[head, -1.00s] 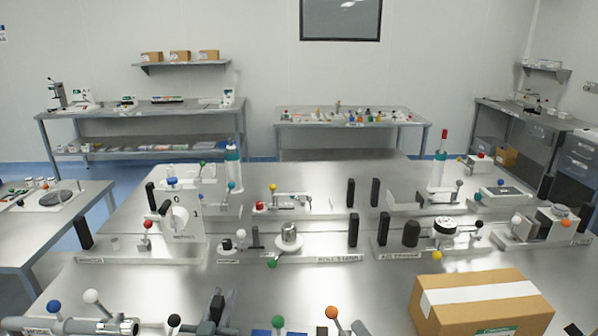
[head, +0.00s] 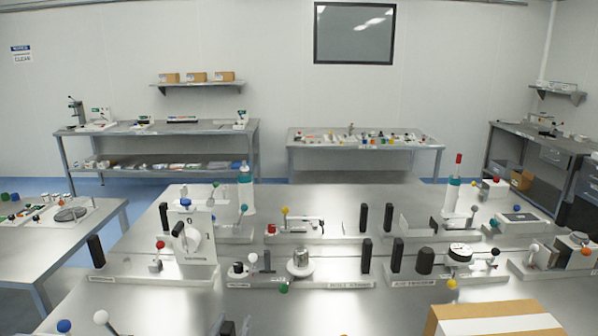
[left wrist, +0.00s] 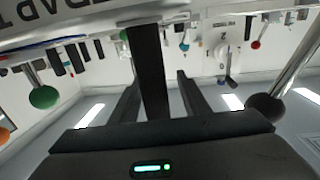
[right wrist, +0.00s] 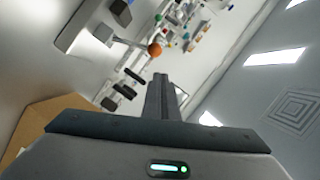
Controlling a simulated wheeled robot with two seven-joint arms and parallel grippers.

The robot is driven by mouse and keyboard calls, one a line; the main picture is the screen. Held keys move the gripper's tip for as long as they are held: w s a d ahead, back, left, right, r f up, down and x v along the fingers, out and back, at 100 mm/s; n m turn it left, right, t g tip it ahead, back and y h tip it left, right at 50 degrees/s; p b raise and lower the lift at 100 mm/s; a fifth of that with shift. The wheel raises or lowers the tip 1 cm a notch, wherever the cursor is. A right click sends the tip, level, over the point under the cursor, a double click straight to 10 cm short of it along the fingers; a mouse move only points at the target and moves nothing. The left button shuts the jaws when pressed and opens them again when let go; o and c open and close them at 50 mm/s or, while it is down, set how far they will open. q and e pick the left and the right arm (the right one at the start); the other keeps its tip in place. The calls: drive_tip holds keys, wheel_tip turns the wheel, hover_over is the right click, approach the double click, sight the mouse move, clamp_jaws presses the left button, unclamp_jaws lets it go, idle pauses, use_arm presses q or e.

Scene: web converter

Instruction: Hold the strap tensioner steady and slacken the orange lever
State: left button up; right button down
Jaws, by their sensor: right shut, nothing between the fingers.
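The strap tensioner's white plate (left wrist: 75,27) shows upside down at the top of the left wrist view, with part of its "STRAP T" label. A black upright handle (left wrist: 150,70) stands between the fingers of my left gripper (left wrist: 158,84), which are apart with a gap on the right side. The orange knob (left wrist: 5,132) is cut by the left edge there, and a green knob (left wrist: 43,97) hangs near it. In the head view the tensioner is almost wholly below the frame. My right gripper (right wrist: 162,90) is shut and empty, away from the tensioner.
A cardboard box (head: 490,318) stands at the front right of the steel table. Several fixtures with knobs and black handles fill the rows behind, one with another orange knob (right wrist: 155,50). White (head: 101,317) and blue (head: 64,326) knobs rise at front left.

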use_arm(q)
drive_tip(key=shift+s+r, duration=0.1)
drive_tip(key=shift+r, duration=0.05)
drive_tip(key=shift+s, duration=0.15)
drive_tip(key=s+a, duration=0.1)
drive_tip(key=s, duration=1)
drive_tip(key=shift+s, duration=0.25)
drive_tip(key=shift+a, duration=0.1)
